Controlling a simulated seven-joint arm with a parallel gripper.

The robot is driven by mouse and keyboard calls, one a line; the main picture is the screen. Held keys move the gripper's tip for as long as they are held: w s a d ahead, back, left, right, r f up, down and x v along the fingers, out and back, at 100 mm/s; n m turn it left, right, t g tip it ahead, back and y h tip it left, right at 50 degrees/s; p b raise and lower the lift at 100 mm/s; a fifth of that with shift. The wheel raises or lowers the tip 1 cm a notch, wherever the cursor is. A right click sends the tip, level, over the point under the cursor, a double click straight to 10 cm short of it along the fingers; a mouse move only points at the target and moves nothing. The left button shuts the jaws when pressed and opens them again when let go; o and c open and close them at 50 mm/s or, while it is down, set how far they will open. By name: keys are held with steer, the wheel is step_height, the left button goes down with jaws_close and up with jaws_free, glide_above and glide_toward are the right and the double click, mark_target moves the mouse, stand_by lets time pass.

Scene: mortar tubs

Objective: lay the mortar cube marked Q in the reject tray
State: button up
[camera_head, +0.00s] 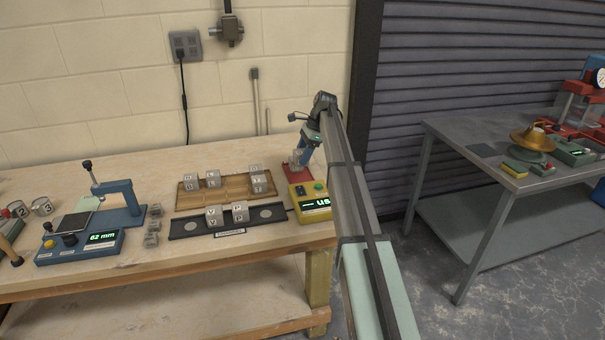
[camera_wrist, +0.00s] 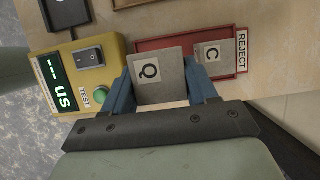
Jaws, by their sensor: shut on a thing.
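The grey mortar cube marked Q (camera_wrist: 160,77) is between the two blue fingers of my gripper (camera_wrist: 161,86) in the wrist view. The gripper is shut on it, with the Q label facing the camera. The red reject tray (camera_wrist: 148,45) with its REJECT label lies beneath. A cube marked C (camera_wrist: 211,55) lies in the tray beside the right finger. In the head view my gripper (camera_head: 301,154) is over the red tray (camera_head: 290,173) at the bench's right end. I cannot tell whether cube Q touches the tray floor.
A yellow tester (camera_head: 310,203) stands close to the tray. A wooden board (camera_head: 215,196) holds several cubes. A dark rack (camera_head: 187,228) holds two cubes. A blue gauge (camera_head: 122,211) stands to the left. The bench's right edge is near the tester.

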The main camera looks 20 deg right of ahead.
steer(key=shift+f, duration=3.5)
steer(key=shift+f, duration=0.15)
steer(key=o, duration=1.2)
steer(key=shift+o, duration=0.2)
steer(key=shift+r, duration=0.3)
steer(key=d+r, duration=0.2)
steer(key=shift+d+r, duration=0.15)
steer(key=shift+r, duration=0.15)
steer(key=d, duration=1.1)
steer(key=shift+f, duration=0.1)
